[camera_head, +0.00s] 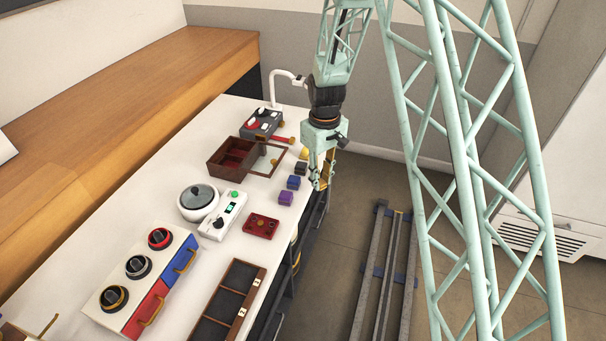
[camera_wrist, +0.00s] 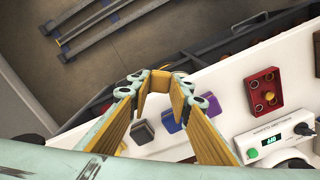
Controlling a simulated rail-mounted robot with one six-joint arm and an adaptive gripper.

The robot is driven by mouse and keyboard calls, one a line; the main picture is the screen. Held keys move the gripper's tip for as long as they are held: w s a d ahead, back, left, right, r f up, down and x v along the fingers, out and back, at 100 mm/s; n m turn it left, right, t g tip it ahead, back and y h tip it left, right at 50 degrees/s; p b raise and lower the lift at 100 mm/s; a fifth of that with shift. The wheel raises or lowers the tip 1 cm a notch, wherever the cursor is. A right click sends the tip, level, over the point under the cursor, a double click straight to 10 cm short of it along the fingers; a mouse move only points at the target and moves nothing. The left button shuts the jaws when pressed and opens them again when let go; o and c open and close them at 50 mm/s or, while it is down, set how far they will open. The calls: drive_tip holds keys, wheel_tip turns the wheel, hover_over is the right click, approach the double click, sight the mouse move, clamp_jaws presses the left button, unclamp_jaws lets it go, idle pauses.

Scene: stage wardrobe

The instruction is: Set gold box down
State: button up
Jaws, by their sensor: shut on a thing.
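My gripper (camera_head: 320,184) hangs beside the right edge of the white table (camera_head: 140,225). In the wrist view my gripper (camera_wrist: 158,84) has its yellow-padded fingers closed on the gold box (camera_wrist: 158,80), which blends with the pads. The box appears in the air near the table edge. In the head view the fingers largely hide it. A black box (camera_head: 300,168), a blue box (camera_head: 293,182) and a purple box (camera_head: 285,198) stand in a row on the table, close to the gripper.
A brown open box (camera_head: 232,158) is farther back. A dark compartment tray (camera_head: 228,305) lies in front. Rails (camera_head: 385,270) run along the floor.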

drive_tip(key=s+d+f+m+b, duration=0.1)
drive_tip(key=s+d+f+m, duration=0.2)
drive_tip(key=d+m, duration=0.3)
drive_tip(key=shift+s+d+f+b, duration=0.3)
drive_tip(key=shift+s+d, duration=0.35)
drive_tip(key=shift+d, duration=0.5)
drive_tip(key=shift+s+r, duration=0.1)
drive_tip(key=shift+s, duration=0.05)
